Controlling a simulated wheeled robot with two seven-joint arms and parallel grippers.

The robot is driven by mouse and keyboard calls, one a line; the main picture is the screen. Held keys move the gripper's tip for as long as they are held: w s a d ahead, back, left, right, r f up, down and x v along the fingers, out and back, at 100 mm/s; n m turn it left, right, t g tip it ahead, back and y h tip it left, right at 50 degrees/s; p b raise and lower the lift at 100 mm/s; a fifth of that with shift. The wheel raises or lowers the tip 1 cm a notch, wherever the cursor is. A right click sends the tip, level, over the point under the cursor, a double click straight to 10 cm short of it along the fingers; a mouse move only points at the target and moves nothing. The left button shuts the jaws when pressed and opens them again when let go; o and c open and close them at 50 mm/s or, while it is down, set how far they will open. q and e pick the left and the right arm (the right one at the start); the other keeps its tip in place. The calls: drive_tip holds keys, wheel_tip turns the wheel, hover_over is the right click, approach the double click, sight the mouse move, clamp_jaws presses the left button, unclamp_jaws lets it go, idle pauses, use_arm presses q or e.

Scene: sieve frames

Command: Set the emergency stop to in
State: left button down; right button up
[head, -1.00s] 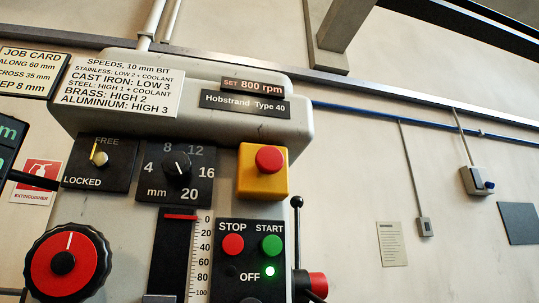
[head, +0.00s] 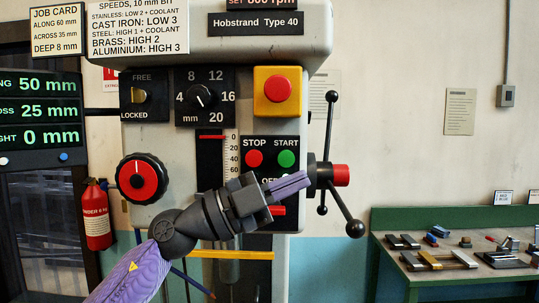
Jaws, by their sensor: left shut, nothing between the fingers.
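The emergency stop is a red mushroom button (head: 278,89) on a yellow box (head: 263,108), on the upper right of the drill press head. I cannot tell from this angle whether it is pressed in or out. My left gripper (head: 307,180) comes in from the lower left with purple fingers, which are shut and empty. It is below the yellow box, in front of the lower part of the stop and start panel (head: 269,143), and covers part of the OFF label. My right gripper is not in view.
A feed handle with black knobs (head: 332,175) sticks out close to the right of my left gripper. A bench (head: 392,270) with tools and metal parts stands at right. A red dial (head: 138,180), a readout screen (head: 40,111) and an extinguisher (head: 96,215) are at left.

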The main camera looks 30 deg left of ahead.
use_arm(q)
drive_tip(key=s+a+r+n+t+y+p, duration=0.2)
drive_tip(key=s+a+r+y+p, duration=0.15)
drive_tip(key=s+r+y, duration=0.9)
drive_tip(key=p, duration=0.5)
approach(285, 89)
drive_tip(key=w+d, duration=0.3)
drive_tip(key=shift+w+a+h+p, duration=0.15)
drive_tip(key=shift+w+a+p, duration=0.1)
drive_tip(key=shift+w, duration=0.3)
drive_tip(key=shift+w+a+h+p, duration=0.1)
drive_tip(key=shift+w+a+p, duration=0.15)
drive_tip(key=shift+w, duration=0.3)
drive_tip(key=shift+w+a, duration=0.4)
drive_tip(key=shift+w+f, duration=0.1)
drive_tip(key=shift+w, duration=0.05)
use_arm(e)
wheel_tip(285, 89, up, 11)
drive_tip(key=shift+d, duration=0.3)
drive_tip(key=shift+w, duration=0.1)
